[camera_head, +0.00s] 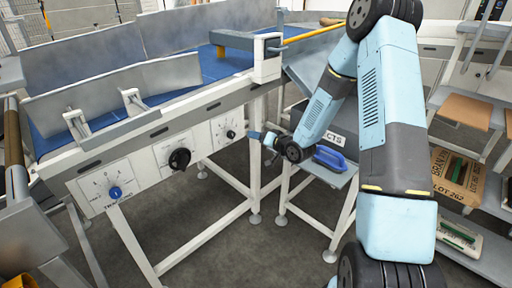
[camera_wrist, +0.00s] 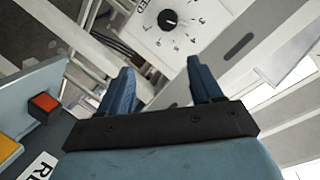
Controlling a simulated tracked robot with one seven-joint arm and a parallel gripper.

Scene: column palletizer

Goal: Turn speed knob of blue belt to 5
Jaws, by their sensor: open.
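The blue belt (camera_head: 235,62) runs along the top of a white conveyor frame. Its side carries three white panels: one with a blue knob (camera_head: 115,192), one with a large black knob (camera_head: 180,158), and one with a small black knob (camera_head: 231,134) on a numbered dial. My gripper (camera_head: 259,136) is just right of the small-knob panel, apart from it. In the wrist view a black dial knob (camera_wrist: 168,20) with numbers around it lies beyond and between my open, empty fingers (camera_wrist: 160,88). A label beside that dial is partly cut off; the knob's exact setting is unclear.
A small table with a blue object (camera_head: 329,157) stands right of the conveyor, below my arm. In the wrist view, a red-orange button (camera_wrist: 44,104) is at left. Shelves with a sack (camera_head: 455,178) stand at right. The floor before the panels is clear.

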